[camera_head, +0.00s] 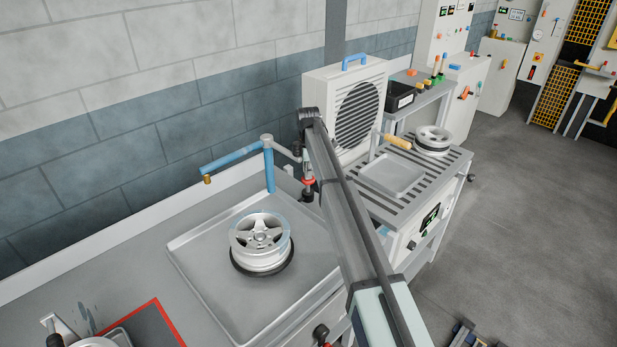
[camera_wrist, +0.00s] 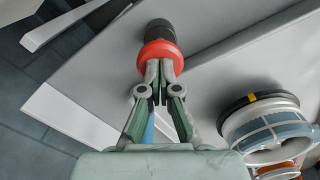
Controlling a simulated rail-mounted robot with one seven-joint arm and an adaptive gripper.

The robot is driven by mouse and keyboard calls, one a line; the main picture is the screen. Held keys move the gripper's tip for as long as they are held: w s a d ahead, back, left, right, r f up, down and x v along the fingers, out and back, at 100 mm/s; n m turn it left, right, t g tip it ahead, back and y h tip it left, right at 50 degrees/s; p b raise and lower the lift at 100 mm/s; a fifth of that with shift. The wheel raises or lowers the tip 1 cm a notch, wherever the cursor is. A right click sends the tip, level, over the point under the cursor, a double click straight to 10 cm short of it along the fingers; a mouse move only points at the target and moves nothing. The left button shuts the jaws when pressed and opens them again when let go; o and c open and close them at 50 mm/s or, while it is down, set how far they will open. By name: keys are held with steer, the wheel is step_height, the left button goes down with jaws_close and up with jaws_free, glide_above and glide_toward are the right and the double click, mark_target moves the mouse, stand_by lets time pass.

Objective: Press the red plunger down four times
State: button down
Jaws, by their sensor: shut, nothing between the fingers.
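The red plunger (camera_head: 308,181) has a red disc on a dark body and stands at the back right of the sink counter, partly hidden by my arm. In the wrist view its red disc (camera_wrist: 160,52) and dark body lie just beyond my fingertips. My gripper (camera_wrist: 159,76) is shut and empty, with its tips overlapping the near edge of the disc. I cannot tell whether they touch it. In the head view my gripper (camera_head: 307,166) points down just above the plunger.
A blue tap (camera_head: 268,165) stands close left of the plunger. A wheel (camera_head: 261,243) sits in the shallow metal basin (camera_head: 205,285) in front; it also shows in the wrist view (camera_wrist: 268,125). A fan box (camera_head: 345,100) and a slatted table (camera_head: 448,160) stand to the right.

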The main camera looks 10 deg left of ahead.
steer(key=shift+f+b, duration=0.3)
steer(key=shift+f, duration=0.75)
steer(key=shift+r, duration=0.1)
steer(key=shift+r+p, duration=1.1)
steer(key=shift+r, duration=1.4)
steer(key=shift+f, duration=0.1)
steer(key=shift+f+b, duration=0.75)
steer(key=shift+f, duration=1.65)
steer(key=shift+r, duration=0.1)
steer(key=shift+r+p, duration=1.05)
steer(key=shift+r, duration=1.35)
steer(key=shift+f, duration=0.2)
